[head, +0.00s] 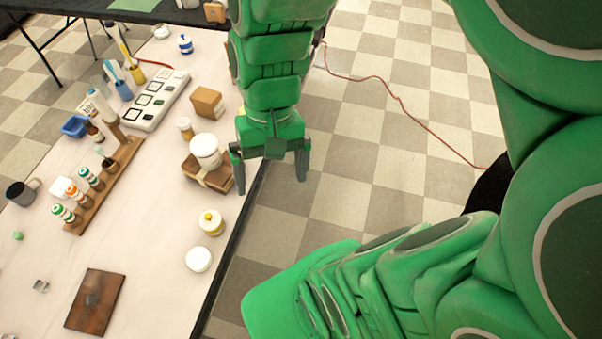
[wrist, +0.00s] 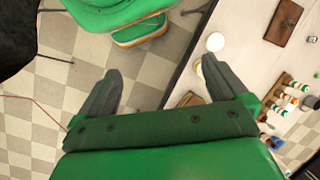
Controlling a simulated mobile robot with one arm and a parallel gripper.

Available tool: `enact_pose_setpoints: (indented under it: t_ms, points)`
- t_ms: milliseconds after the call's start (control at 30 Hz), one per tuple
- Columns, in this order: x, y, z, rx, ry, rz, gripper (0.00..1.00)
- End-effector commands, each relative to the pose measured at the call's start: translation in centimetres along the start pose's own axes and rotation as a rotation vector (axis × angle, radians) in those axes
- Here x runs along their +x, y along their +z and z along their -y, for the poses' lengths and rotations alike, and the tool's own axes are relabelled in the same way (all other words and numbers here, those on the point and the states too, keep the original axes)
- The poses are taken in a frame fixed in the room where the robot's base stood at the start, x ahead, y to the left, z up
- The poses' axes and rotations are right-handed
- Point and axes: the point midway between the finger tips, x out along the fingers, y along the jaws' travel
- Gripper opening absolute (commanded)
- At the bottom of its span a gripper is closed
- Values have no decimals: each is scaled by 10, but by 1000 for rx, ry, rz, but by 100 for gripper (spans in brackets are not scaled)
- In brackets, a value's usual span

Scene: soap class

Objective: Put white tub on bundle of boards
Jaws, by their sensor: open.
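The white tub (head: 205,148) is upright in the head view and appears to rest on the far part of the bundle of boards (head: 215,181). The bundle is brown wood with a pale band around it, near the table's right edge. My gripper (head: 270,172) is open and empty, to the right of the tub and bundle, past the table edge and over the floor. It touches neither. In the wrist view, my gripper (wrist: 161,72) shows spread fingers with floor between them; its right finger hides part of the table there.
A yellow-topped white jar (head: 210,222) and a white round piece (head: 199,259) stand nearer on the table (head: 150,235). A small jar (head: 186,128) and a wooden block (head: 207,102) are beyond the tub. A bottle rack (head: 105,185) stands left. A red cable (head: 400,103) crosses the floor.

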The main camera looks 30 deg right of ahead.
Motion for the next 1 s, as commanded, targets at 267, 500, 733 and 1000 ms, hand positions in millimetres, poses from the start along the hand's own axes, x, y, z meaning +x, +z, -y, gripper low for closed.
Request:
enact_pose_setpoints:
  t_ms: [267, 500, 733, 1000]
  points:
    - [-10, 31, -29, -109, 133, -85, 100]
    - [-13, 40, -38, -141, 173, -108, 100]
    - [-13, 40, -38, -142, 174, -107, 100]
    - [-13, 40, -38, -142, 173, -106, 100]
